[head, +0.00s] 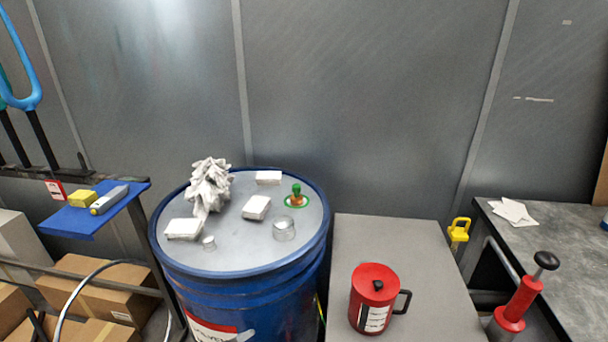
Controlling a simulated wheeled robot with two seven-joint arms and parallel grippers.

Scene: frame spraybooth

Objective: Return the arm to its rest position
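Neither of my grippers nor any part of my arms shows in the head view. A blue drum (172,260) stands at the centre left with several things on its grey top. A crumpled white rag or paper heap (209,184) sits at the back left of the drum top. Three white blocks or boxes lie around it, one (257,207) near the middle. A small green-topped item (297,195) stands at the right of the top. A red lidded can (374,299) with a black handle stands upright on the grey surface to the right.
A grey cabinet top (385,240) is clear behind the red can. A red plunger-like tool (522,300) stands at the right, near a dark bench (575,240) with white papers. A blue shelf (75,222) at the left holds a yellow block and a grey tool. Cardboard boxes (100,288) lie below.

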